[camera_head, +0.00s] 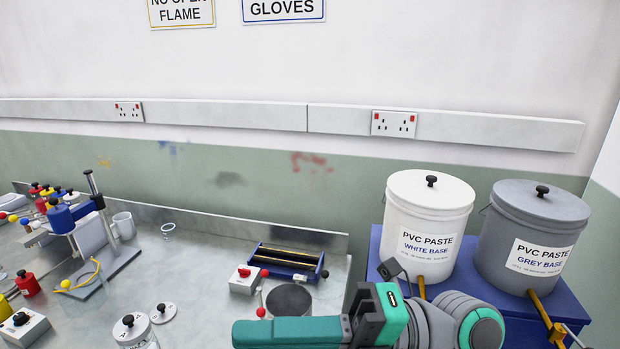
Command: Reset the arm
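My arm shows at the bottom right as teal and grey links in front of the bench and the blue stand. A small dark bracket-like part sticks up from the arm near the white bucket (430,225). The arm covers part of the bench's front right and the lower part of the stand.
A grey bucket (530,232) and the white one stand on a blue stand (375,248), with yellow-brown taps low at the front.

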